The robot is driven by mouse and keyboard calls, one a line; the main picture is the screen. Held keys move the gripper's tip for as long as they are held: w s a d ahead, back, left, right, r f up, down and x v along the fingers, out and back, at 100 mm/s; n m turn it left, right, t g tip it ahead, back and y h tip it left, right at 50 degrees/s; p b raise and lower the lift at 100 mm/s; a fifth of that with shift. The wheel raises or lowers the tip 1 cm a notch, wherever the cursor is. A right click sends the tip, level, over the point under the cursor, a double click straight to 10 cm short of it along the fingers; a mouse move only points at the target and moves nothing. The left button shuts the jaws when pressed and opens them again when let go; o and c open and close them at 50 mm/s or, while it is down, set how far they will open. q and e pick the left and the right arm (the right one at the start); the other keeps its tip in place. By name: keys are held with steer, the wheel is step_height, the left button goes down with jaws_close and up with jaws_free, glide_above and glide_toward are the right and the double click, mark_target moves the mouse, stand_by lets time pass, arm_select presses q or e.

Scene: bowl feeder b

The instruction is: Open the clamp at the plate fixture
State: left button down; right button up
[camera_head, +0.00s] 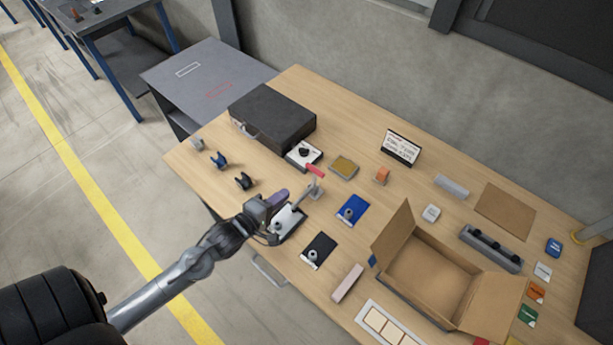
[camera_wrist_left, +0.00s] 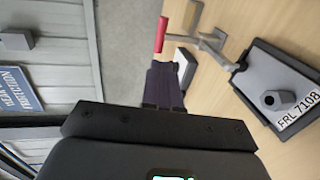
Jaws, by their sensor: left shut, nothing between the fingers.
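The clamp (camera_head: 314,187) stands beside the plate fixture (camera_head: 298,226), its red handle (camera_head: 315,171) sticking out at the top. The wrist view shows the red handle (camera_wrist_left: 160,35) and the metal clamp arm (camera_wrist_left: 212,45) at top centre. The dark plate fixture (camera_wrist_left: 249,87) there holds a grey block with a hex knob (camera_wrist_left: 271,100) and a plate marked "FRL 7108" (camera_wrist_left: 300,115). My left gripper (camera_head: 283,194) is shut and empty, close to the clamp; its fingers (camera_wrist_left: 166,66) point toward the red handle with a small gap. My right gripper is not in view.
A black case (camera_head: 272,113) stands behind the clamp, beside a white box with a black knob (camera_head: 304,153). A blue plate (camera_head: 352,210) and a black plate (camera_head: 319,250) lie to the right. An open cardboard box (camera_head: 432,272) stands further right.

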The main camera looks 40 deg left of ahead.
mark_target(313, 171)
arm_select(q)
steer(key=x, duration=1.1)
steer(key=shift+w, duration=0.25)
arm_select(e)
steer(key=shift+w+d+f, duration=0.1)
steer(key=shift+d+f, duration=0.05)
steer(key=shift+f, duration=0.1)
